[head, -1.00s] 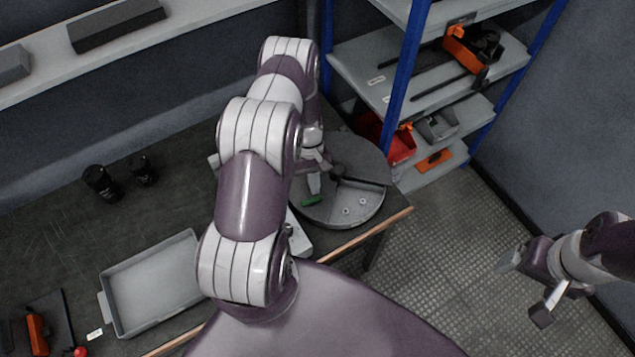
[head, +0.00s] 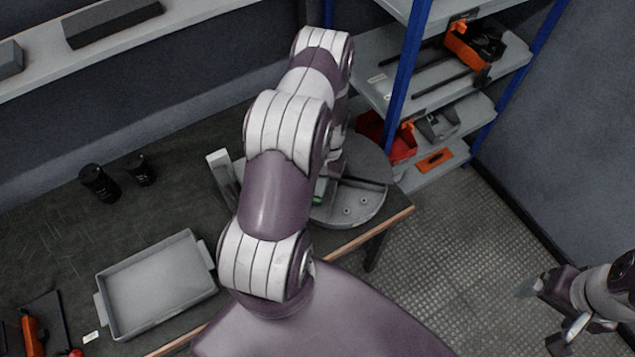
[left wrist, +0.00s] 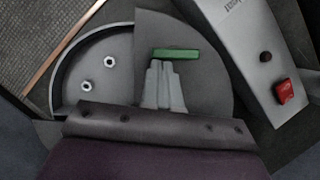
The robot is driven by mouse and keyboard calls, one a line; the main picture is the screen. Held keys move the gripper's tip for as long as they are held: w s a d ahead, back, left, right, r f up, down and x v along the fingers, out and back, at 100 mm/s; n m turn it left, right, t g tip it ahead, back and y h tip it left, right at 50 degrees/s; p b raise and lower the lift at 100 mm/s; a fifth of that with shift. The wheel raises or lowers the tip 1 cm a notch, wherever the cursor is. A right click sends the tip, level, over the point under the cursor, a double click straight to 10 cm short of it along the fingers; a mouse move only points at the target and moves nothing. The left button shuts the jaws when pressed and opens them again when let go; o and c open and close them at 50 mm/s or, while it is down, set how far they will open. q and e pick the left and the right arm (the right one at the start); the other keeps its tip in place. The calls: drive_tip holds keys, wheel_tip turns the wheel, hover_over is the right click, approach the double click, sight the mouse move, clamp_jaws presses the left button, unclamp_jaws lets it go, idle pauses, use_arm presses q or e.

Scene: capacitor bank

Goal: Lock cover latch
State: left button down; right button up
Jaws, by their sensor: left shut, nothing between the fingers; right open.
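A green bar (left wrist: 175,54), which looks like the cover latch, lies on the flat half-cover (left wrist: 205,80) of a round grey housing (left wrist: 60,75) in the left wrist view. My left gripper (left wrist: 162,68) is shut and empty. Its fingertips are just beside the bar, over the cover; I cannot tell whether they touch. In the head view the housing (head: 372,203) is partly behind my left arm, only a sliver of the green bar (head: 318,191) shows, and the left fingers are hidden. My right gripper (head: 552,318) is open over the floor at lower right.
A grey box with a red button (left wrist: 285,91) stands close beside the housing. A grey tray (head: 158,287) and two black cylinders (head: 100,184) are on the bench. A blue-framed shelf rack (head: 402,95) stands behind the housing.

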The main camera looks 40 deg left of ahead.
use_arm(q)
drive_tip(key=m, duration=0.1)
drive_tip(key=d+m+y, duration=0.1)
drive_tip(key=shift+s+m, duration=0.15)
drive_tip(key=shift+m, duration=0.25)
drive_tip(key=m, duration=0.1)
drive_tip(key=m+y, duration=0.1)
drive_tip(key=m, duration=0.1)
drive_tip(key=shift+s+d+m+y+b, duration=0.25)
drive_tip(key=shift+d+m+y+b, duration=0.05)
drive_tip(key=shift+d+m+b, duration=0.1)
drive_tip(key=shift+s+a, duration=0.1)
drive_tip(key=shift+a, duration=0.05)
drive_tip(key=shift+s+a, duration=0.25)
drive_tip(key=shift+a, duration=0.1)
drive_tip(key=shift+s, duration=0.15)
